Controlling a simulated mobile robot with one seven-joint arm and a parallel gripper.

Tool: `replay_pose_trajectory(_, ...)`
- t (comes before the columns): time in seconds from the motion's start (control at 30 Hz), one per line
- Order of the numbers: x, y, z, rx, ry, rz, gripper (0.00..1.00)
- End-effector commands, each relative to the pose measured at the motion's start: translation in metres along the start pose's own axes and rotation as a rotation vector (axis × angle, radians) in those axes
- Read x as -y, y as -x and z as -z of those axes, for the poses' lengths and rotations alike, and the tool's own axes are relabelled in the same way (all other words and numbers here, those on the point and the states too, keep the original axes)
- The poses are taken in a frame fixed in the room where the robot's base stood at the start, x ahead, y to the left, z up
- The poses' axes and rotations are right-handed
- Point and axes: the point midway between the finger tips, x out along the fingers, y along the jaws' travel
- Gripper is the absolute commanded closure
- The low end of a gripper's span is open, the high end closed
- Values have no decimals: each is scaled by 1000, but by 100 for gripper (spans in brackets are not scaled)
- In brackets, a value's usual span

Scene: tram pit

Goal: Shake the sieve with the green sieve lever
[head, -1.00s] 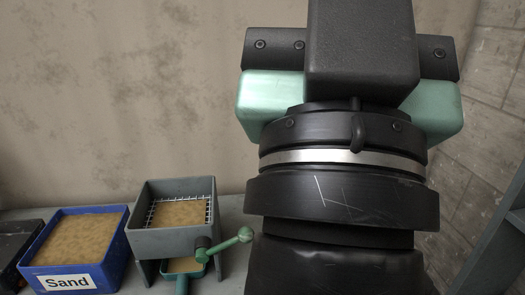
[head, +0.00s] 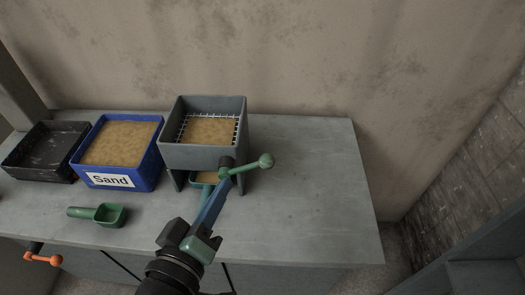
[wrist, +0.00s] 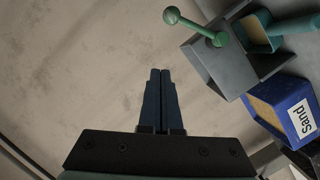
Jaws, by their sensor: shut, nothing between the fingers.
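The sieve (head: 203,155) is a grey box with a wire mesh and sand on it, standing on the bench. The green sieve lever (head: 246,167) sticks out from its front right, with a round knob at its right end. In the wrist view the lever (wrist: 196,27) is at the top, right of the fingertips and apart from them. My gripper (head: 219,184) is shut and empty. In the head view its blue fingers overlap the front of the sieve just below the lever's hub. The wrist view shows the two fingers (wrist: 160,72) together.
A blue sand box (head: 160,170) and a black tray (head: 38,172) stand left of the sieve. A green scoop (head: 110,214) lies in front. A green container with sand (head: 206,178) sits under the sieve. An orange handle (head: 42,259) is low left. The bench's right side (head: 310,190) is clear.

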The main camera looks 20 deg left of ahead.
Motion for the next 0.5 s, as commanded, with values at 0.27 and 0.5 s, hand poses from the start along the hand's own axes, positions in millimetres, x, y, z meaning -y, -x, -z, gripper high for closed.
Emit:
replay_pose_trajectory(0.27,18,4,-11,27,84,24,100)
replay_pose_trajectory(0.5,16,-40,-10,28,80,22,100)
